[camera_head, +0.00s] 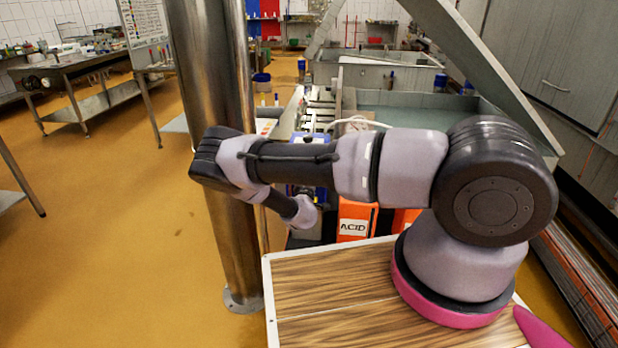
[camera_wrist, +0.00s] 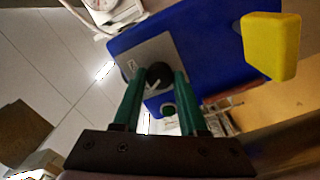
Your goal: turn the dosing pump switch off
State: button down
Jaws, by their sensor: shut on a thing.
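The dosing pump is a blue box (camera_wrist: 205,40) in the wrist view, with a grey metal plate (camera_wrist: 135,55) on its face. A black round switch knob (camera_wrist: 159,72) with a pale pointer mark sits on the plate. My gripper (camera_wrist: 157,80) has its two green fingers on either side of the knob and is shut on it. A small round green part (camera_wrist: 168,110) shows between the fingers, below the knob. In the head view my arm hides the gripper and most of the pump, and the knob cannot be seen there.
A yellow block-like part (camera_wrist: 270,45) stands out at the pump's right in the wrist view. In the head view an orange container marked ACID (camera_head: 355,222) stands beside my wrist. A thick steel column (camera_head: 215,90) rises close to the left of my arm.

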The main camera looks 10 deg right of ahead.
jog(key=shift+s+f, duration=0.1)
dwell(0.4)
jog(key=shift+c, duration=2.3)
grip_release()
jog(key=v, duration=1)
jog(key=shift+s, duration=0.35)
jog(key=shift+a, duration=0.15)
